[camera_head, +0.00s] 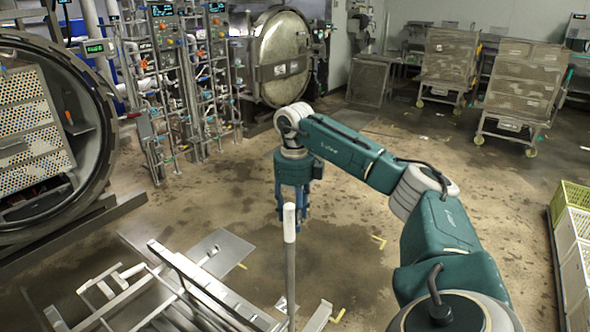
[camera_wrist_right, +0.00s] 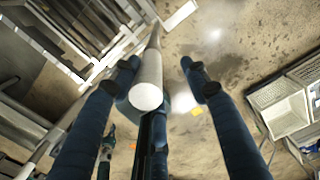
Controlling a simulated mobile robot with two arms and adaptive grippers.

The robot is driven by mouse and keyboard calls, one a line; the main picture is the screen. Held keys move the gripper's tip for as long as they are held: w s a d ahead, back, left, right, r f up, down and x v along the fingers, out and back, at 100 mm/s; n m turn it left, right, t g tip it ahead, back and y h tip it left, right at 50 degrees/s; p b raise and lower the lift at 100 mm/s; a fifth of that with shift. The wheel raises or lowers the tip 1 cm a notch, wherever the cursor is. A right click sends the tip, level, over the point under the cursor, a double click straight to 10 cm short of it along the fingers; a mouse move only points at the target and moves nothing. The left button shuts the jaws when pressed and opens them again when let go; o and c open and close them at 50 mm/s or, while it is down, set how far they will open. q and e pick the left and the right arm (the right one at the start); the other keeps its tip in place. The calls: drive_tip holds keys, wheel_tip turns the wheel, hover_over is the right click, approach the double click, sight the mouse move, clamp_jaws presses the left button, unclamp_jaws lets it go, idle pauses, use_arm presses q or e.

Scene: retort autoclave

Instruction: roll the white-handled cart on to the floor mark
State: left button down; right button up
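The cart (camera_head: 215,297) is a low metal frame at the bottom left of the head view, cut off by the lower edge. Its upright post has a white handle (camera_head: 289,222), which also shows end-on in the wrist view (camera_wrist_right: 147,96). My right gripper (camera_head: 293,205) points down at the handle, partly hidden behind it. In the wrist view the fingers of this gripper (camera_wrist_right: 160,72) are apart, with the handle between them, nearer the left finger and with a gap to the right one. My left gripper is not seen.
An open round autoclave (camera_head: 112,130) with perforated trays stands at the left. Piping and a second round door (camera_head: 282,58) stand behind. Wheeled racks (camera_head: 520,90) are at the back right, and crates (camera_head: 572,225) at the right edge. The middle floor is clear.

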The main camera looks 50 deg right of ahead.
drive_tip(key=shift+w+a+r, duration=0.15)
drive_tip(key=shift+r, duration=1.65)
